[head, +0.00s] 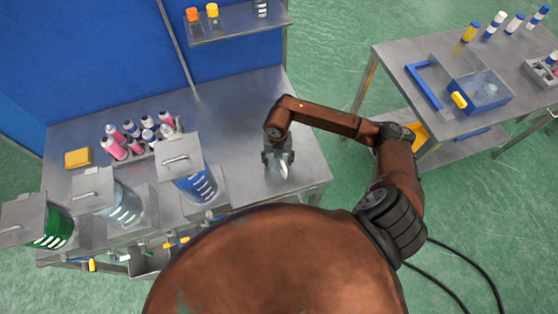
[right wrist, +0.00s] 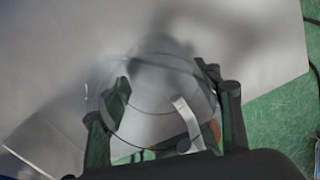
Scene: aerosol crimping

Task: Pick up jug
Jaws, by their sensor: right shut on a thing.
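The jug (right wrist: 155,95) is a clear, see-through vessel with a pale handle strip. It fills the middle of the right wrist view, between the two dark fingers of my right gripper (right wrist: 165,100). In the head view my right gripper (head: 278,160) points down over the right part of the steel table, shut on the jug. There the jug (head: 284,171) shows only as a small pale piece below the fingers; the rest is hidden by the gripper. I cannot tell whether the jug touches the table. My left gripper is not in view.
Lidded containers with blue (head: 198,186), clear (head: 122,208) and green (head: 52,232) contents stand along the steel table's (head: 245,110) front left. Several pink and white cans (head: 140,138) and a yellow sponge (head: 78,158) sit behind. A second table (head: 430,55) holds a blue bin (head: 480,92).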

